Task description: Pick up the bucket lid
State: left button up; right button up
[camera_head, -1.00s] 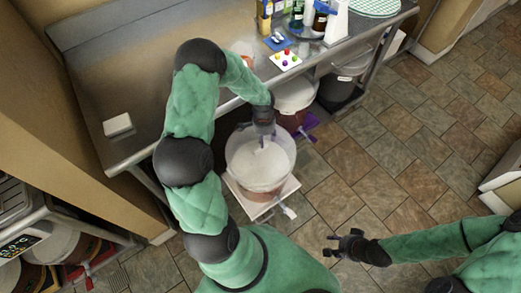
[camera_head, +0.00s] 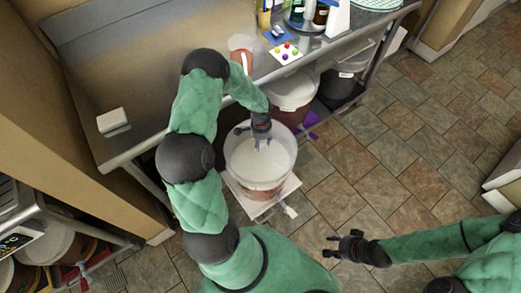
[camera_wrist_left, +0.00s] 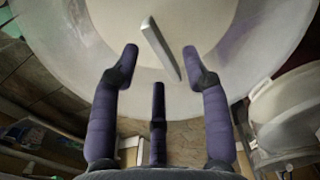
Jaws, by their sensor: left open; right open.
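My left gripper (camera_head: 262,142) is open over the far part of the lid. In the wrist view its dark fingers (camera_wrist_left: 160,62) are spread around the near end of the handle, with nothing gripped. Whether they touch it I cannot tell. My right gripper (camera_head: 332,246) is open and empty over the floor.
A white board (camera_head: 236,193) lies under the bucket, with a pale tap (camera_head: 290,211) at its front. A steel counter (camera_head: 130,70) edges close behind. Another lidded bucket (camera_head: 294,90) stands under it. Tiled floor (camera_head: 400,165) to the right is clear.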

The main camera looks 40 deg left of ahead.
pick_arm(q)
notch_tip(320, 180, down, 2)
jog(key=shift+r, duration=0.1)
grip_shut()
